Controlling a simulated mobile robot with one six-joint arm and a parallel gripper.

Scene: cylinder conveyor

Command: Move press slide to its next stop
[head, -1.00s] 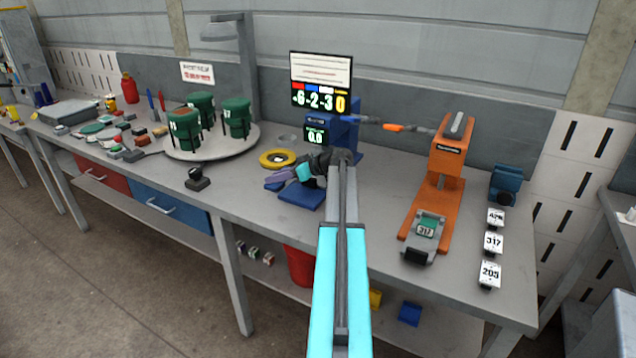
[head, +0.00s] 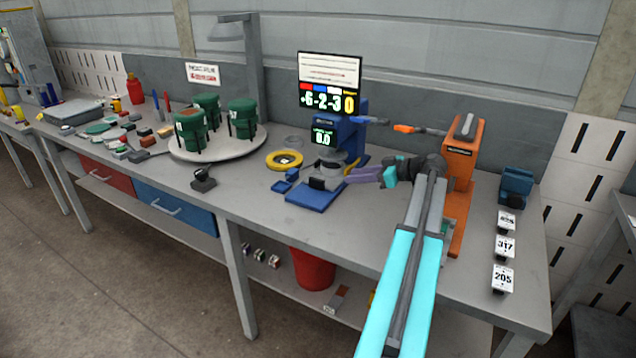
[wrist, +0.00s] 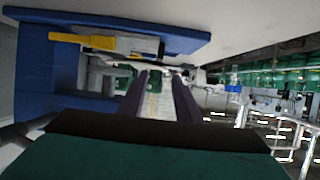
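The orange press (head: 462,165) stands on the right half of the bench; my arm hides much of its lower front, where its slide was visible earlier. A blue press (head: 352,141) stands left of it, with a blue base plate (head: 308,200) and a grey round part (head: 334,166) at its front. My gripper (head: 352,176) points left, its purple fingertips close to the right side of that grey part; I cannot tell if they touch. In the wrist view, the two dark fingers (wrist: 160,98) stand apart with nothing clearly between them, and blue frame parts (wrist: 35,75) show beside them.
Green pots (head: 188,130) stand on a round turntable (head: 215,152). Number tags (head: 505,247) line the right edge. The bench front centre is clear.

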